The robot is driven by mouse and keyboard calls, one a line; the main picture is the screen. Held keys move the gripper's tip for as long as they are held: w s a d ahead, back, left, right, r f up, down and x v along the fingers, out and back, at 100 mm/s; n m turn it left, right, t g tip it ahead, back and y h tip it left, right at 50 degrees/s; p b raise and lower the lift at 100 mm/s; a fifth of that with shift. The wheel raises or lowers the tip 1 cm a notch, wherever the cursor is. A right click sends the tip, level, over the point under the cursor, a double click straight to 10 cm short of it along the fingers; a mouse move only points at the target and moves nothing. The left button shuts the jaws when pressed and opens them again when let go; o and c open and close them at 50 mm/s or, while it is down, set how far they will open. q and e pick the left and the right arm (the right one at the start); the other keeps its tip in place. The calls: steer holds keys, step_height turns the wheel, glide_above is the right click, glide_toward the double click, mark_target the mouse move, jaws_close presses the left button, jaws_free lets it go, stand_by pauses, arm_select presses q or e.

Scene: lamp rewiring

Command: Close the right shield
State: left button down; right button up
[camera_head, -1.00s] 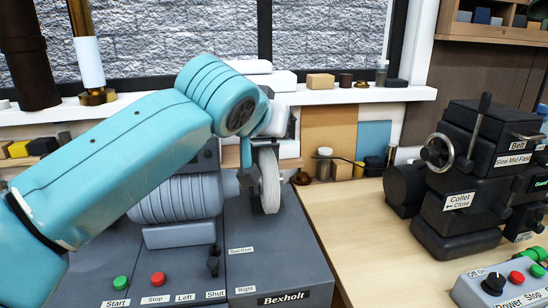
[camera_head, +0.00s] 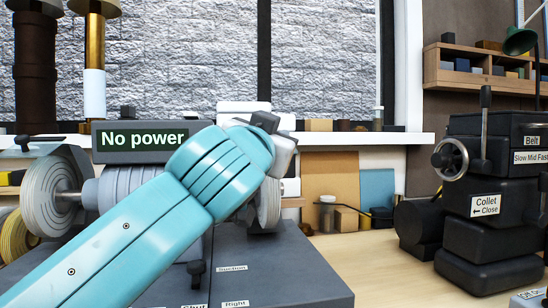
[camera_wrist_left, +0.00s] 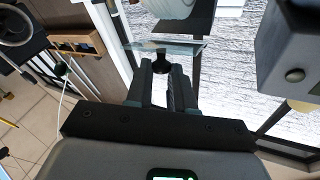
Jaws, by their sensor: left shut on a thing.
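The right shield (camera_wrist_left: 185,48) is a thin clear plate in the left wrist view, beside the pale right wheel (camera_wrist_left: 168,6). A dark round knob (camera_wrist_left: 161,54) shows at the plate. My left gripper (camera_wrist_left: 161,72) has its two fingers at this knob and is shut on it. In the head view my left arm reaches across the grinder to the right wheel (camera_head: 268,205). My arm and wrist hide the shield and the fingertips there. My right gripper is in neither view.
The grinder's display (camera_head: 143,141) reads "No power". The left wheel (camera_head: 45,195) is at the far left. A black machine (camera_head: 490,200) with levers and a handwheel stands at the right. Bare bench (camera_head: 370,265) lies between them. A white sill with small blocks runs behind.

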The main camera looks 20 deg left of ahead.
arm_select(q)
steer(key=shift+a+f, duration=0.15)
steer(key=shift+f, duration=0.1)
steer(key=c, duration=1.2)
jaws_free()
steer(key=shift+o, duration=1)
steer(key=shift+a, duration=0.1)
steer(key=b+v, duration=0.4)
steer(key=v, duration=1.2)
steer(key=shift+d, duration=0.2)
steer(key=shift+s+f, duration=0.1)
